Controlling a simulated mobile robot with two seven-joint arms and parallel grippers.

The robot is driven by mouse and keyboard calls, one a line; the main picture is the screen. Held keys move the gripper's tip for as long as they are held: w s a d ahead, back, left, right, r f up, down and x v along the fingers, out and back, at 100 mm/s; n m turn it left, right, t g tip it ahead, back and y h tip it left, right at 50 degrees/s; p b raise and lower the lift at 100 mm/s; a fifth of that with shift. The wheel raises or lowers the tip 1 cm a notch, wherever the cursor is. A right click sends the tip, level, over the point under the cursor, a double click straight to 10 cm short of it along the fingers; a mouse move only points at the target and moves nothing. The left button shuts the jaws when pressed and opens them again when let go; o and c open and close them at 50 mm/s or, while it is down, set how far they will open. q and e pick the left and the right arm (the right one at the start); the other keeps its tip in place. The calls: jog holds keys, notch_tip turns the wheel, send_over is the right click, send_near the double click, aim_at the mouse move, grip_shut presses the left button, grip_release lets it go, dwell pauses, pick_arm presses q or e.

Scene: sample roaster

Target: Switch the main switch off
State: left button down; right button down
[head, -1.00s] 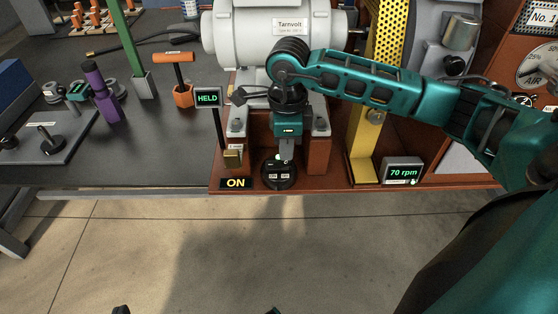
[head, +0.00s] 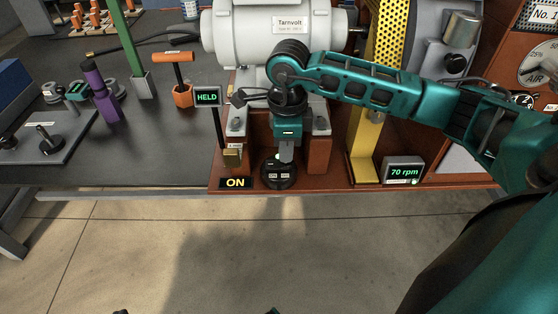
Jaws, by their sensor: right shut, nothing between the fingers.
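The main switch looks to be the round black rotary device (head: 279,175) at the front edge of the red-brown base, with two small white labels and a green light on it. A black sign reading "ON" (head: 235,183) stands just left of it. My right gripper (head: 286,158) points down from above, shut and empty, with its fingertips at the back part of the switch. I cannot tell whether the fingertips touch it. The gripper hides part of the switch's back.
A grey drum labelled Tarnvolt (head: 270,35) stands behind. A "HELD" sign (head: 207,97) and a small brass block (head: 233,155) are to the left. A "70 rpm" display (head: 403,171) and a yellow bracket (head: 362,165) are to the right. Open floor lies in front.

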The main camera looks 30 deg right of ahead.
notch_tip(320, 180, up, 7)
jog(key=p, duration=0.4)
jog(key=shift+f+p, duration=0.15)
jog(key=shift+p, duration=0.25)
dwell(0.4)
